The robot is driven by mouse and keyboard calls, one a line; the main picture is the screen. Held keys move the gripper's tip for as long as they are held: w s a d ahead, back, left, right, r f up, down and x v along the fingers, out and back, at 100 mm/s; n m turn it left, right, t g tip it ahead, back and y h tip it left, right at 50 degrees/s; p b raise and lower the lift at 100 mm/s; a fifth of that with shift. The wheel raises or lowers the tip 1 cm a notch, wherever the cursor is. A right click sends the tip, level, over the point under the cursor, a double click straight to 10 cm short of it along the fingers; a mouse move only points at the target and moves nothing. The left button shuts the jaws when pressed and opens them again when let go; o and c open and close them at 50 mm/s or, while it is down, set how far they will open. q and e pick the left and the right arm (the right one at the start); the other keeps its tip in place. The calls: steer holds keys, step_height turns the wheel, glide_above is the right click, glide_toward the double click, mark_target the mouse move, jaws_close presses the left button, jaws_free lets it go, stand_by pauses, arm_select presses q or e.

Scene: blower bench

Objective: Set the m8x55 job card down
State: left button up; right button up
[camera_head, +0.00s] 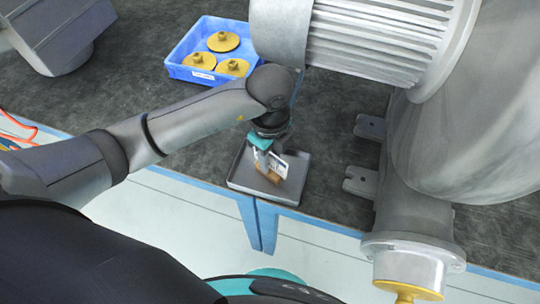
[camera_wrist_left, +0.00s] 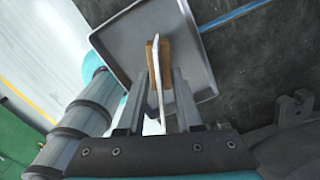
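The job card (camera_head: 279,165) is a white card with dark print, with a brown wooden block (camera_head: 266,177) at its foot. Both show at the grey tray (camera_head: 238,183) on the bench's front edge. In the left wrist view the card (camera_wrist_left: 156,80) appears nearly edge-on, with the block (camera_wrist_left: 166,62) beyond it over the tray (camera_wrist_left: 115,42). I cannot tell whether the block touches the tray floor. My left gripper (camera_head: 268,160) is low over the tray. Its fingers (camera_wrist_left: 160,85) stand on either side of the card, with a visible gap on the right. My right gripper is not visible.
A blue bin (camera_head: 188,70) with yellow flanged parts stands at the back left. The large grey blower (camera_head: 465,140) fills the right, its mounting feet close to the tray. A yellow-capped flange (camera_head: 410,272) is at the front right.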

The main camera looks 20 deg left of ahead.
arm_select(q)
step_height(320, 180, up, 12)
steer(key=p, duration=0.3)
stand_by(0.5)
